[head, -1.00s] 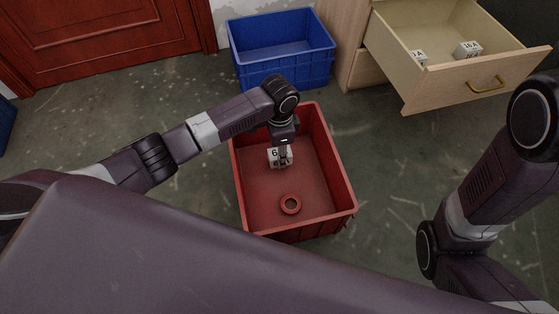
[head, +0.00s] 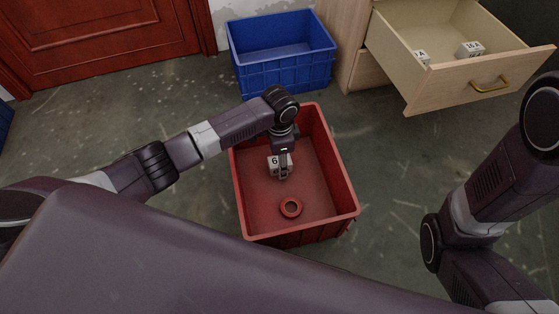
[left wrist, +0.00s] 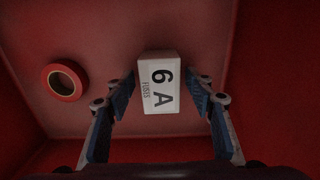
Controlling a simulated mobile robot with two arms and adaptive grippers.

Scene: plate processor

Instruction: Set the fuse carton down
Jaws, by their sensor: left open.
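The white fuse carton (head: 274,163), marked "6 A", is inside the red crate (head: 351,200), partly hidden by my left gripper (head: 283,174) in the head view. In the left wrist view the carton (left wrist: 159,84) lies between the two fingers of my left gripper (left wrist: 162,95), with a gap showing on both sides near the fingertips. The left gripper is open and reaches down into the crate. The carton appears to be on the crate floor. My right arm is at the right edge of the head view, but its gripper is out of view.
A red tape roll (head: 291,207) lies on the crate floor, also in the left wrist view (left wrist: 64,80). The crate walls surround the left gripper. A blue crate (head: 283,71) stands behind, and an open drawer (head: 470,91) at upper right holds white cartons (head: 470,49).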

